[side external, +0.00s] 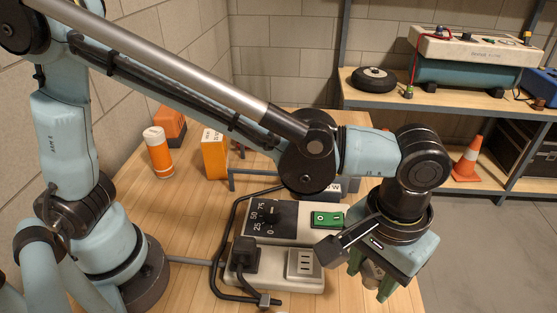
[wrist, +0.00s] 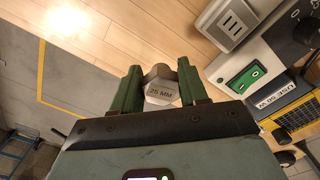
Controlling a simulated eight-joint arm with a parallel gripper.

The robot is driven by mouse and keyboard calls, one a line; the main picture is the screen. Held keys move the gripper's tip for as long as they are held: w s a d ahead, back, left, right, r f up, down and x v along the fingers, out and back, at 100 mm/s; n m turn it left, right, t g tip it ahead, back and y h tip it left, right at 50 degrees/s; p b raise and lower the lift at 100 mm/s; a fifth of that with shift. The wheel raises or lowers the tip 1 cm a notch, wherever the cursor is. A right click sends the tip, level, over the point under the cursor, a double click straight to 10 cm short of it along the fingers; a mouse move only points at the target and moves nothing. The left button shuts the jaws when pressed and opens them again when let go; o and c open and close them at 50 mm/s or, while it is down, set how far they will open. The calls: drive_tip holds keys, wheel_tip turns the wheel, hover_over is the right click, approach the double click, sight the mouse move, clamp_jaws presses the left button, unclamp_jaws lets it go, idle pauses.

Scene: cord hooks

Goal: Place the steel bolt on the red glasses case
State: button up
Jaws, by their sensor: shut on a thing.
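The steel bolt, a grey hex-headed piece marked "25 MM", shows in the wrist view (wrist: 161,92) between the two green fingers of my gripper (wrist: 159,73). The fingers are shut on it from both sides. In the side view my gripper (side external: 371,277) points down near the table's right edge, to the right of the grey socket unit, with the bolt (side external: 373,272) partly hidden between the fingers. I cannot make out a red glasses case in either view.
A grey unit with a dial (side external: 269,217), green switch (side external: 327,220), black plug (side external: 244,255) and socket (side external: 304,263) stands beside my gripper. A black cord runs around its left. An orange-and-white canister (side external: 159,152) and an orange box (side external: 214,154) stand at the back.

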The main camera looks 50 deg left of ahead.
drive_tip(key=w+a+r+n, duration=0.1)
drive_tip(key=w+a+n, duration=0.2)
drive_tip(key=w+a, duration=0.2)
drive_tip(key=w+a+r+n, duration=0.1)
drive_tip(key=w+a+n, duration=0.2)
drive_tip(key=a, duration=0.7)
drive_tip(key=w+a+r+n, duration=0.1)
drive_tip(key=w+a+n, duration=0.2)
drive_tip(key=w+a, duration=0.5)
drive_tip(key=shift+a+r, duration=0.25)
drive_tip(key=shift+r, duration=0.05)
drive_tip(key=a, duration=0.2)
drive_tip(key=w+a+n, duration=0.1)
drive_tip(key=a, duration=0.2)
drive_tip(key=a+r+n, duration=0.1)
drive_tip(key=a, duration=0.2)
drive_tip(key=shift+w, duration=0.15)
drive_tip(key=a+f+n, duration=0.1)
drive_tip(key=a, duration=0.6)
drive_tip(key=a+f+n, duration=0.1)
drive_tip(key=a+f, duration=0.1)
drive_tip(key=a, duration=0.6)
drive_tip(key=a+f+n, duration=0.2)
drive_tip(key=a, duration=0.6)
drive_tip(key=shift+s+f, duration=0.1)
drive_tip(key=shift+s, duration=0.25)
drive_tip(key=shift+a+f, duration=0.35)
drive_tip(key=shift+a, duration=0.1)
drive_tip(key=shift+f, duration=1.9)
